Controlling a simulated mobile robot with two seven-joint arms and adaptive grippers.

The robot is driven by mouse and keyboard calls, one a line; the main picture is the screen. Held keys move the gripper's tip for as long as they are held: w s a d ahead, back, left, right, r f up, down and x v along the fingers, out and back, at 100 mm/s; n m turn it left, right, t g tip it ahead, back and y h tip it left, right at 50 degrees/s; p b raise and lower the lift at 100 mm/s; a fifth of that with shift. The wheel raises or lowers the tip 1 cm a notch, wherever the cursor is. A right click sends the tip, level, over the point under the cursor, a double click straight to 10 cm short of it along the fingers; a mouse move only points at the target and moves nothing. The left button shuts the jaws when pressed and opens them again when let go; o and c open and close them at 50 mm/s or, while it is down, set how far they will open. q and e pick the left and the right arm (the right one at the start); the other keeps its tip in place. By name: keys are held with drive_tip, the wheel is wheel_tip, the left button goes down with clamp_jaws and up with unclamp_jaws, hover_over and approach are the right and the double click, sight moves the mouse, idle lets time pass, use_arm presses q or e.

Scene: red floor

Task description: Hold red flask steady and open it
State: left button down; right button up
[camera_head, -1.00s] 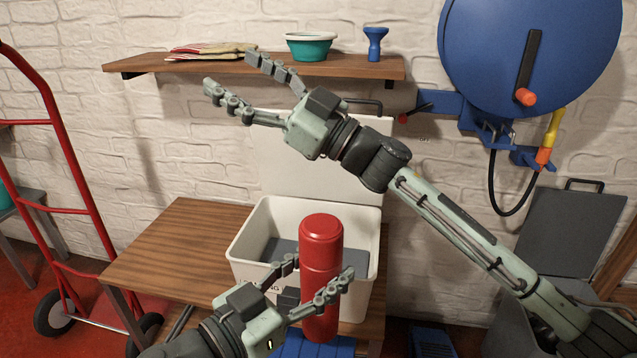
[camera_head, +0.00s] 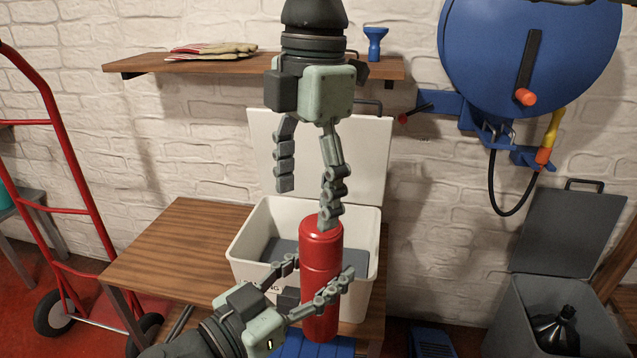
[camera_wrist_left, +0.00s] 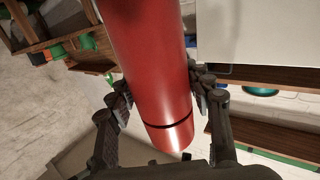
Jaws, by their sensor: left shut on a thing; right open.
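The red flask (camera_head: 320,262) stands upright in the head view, with a dark seam below its top part. My left gripper (camera_head: 318,282) is shut on the flask's body, its fingers on either side. The left wrist view also shows the flask (camera_wrist_left: 150,65) between the fingers of that gripper (camera_wrist_left: 160,92). My right gripper (camera_head: 307,205) points down from above, open and empty. One of its fingertips appears at the flask's top, the other hangs to the left. I cannot tell whether the right finger touches the flask.
An open white bin (camera_head: 252,233) is behind the flask on a wooden table (camera_head: 165,250). A wooden shelf (camera_head: 200,66) with gloves (camera_head: 212,51) and a blue funnel-like item (camera_head: 375,43) is above. A blue hose reel (camera_head: 530,60) is on the wall at right.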

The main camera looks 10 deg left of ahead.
sight(319, 237)
drive_tip(key=shift+w+d+r, duration=0.2)
drive_tip(key=shift+w+d, duration=0.05)
drive_tip(key=shift+d, duration=0.35)
drive_tip(key=shift+w+d+f+m+h, duration=0.1)
drive_tip(key=shift+d+f+m+h, duration=0.1)
drive_tip(key=shift+m+h, duration=0.1)
wheel_tip(319, 237, down, 8)
drive_tip(key=shift+r, duration=0.25)
